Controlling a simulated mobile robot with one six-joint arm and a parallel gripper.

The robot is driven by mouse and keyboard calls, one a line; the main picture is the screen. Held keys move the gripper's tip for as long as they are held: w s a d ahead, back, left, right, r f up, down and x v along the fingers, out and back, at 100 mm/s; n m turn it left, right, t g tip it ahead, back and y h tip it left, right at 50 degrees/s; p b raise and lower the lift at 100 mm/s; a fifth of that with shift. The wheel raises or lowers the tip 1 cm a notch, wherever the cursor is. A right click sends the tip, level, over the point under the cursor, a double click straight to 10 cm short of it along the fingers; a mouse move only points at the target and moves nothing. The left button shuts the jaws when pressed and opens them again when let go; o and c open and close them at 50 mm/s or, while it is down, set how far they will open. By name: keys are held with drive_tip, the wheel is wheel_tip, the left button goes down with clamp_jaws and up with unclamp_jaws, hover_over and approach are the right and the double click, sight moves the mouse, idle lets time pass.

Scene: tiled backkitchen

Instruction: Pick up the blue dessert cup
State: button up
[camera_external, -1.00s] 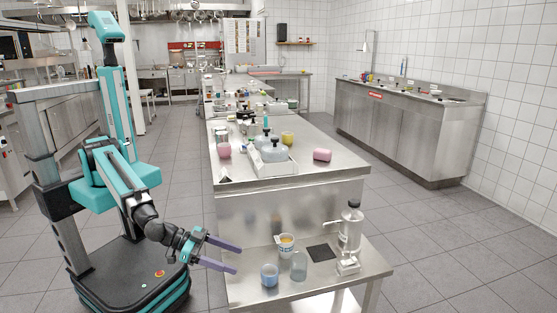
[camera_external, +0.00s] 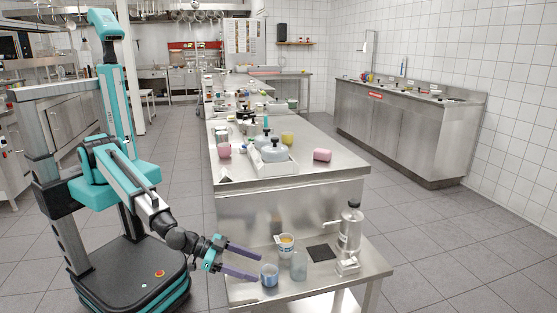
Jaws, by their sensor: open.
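The blue dessert cup (camera_external: 269,275) stands upright on the low steel table (camera_external: 318,281), near its front left. My gripper (camera_external: 260,268) is open, with two purple fingers pointing right toward the cup. The near fingertip ends close to the cup's left side; I cannot tell whether it touches. The far finger reaches behind the cup, toward the white cup. Nothing is held between the fingers.
A clear glass (camera_external: 299,265) stands just right of the blue cup. A white cup with an orange band (camera_external: 285,246) stands behind it. A dark square mat (camera_external: 321,253) and a metal dispenser (camera_external: 349,238) are farther right. The higher counter (camera_external: 318,172) rises behind.

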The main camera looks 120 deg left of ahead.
sight(269, 272)
drive_tip(key=shift+x, duration=0.8)
drive_tip(key=shift+p+x, duration=0.85)
drive_tip(key=shift+x, duration=1.75)
drive_tip(key=shift+d+f, duration=0.1)
drive_tip(key=shift+d, duration=0.05)
drive_tip(key=c, duration=1.2)
wheel_tip(269, 272, up, 10)
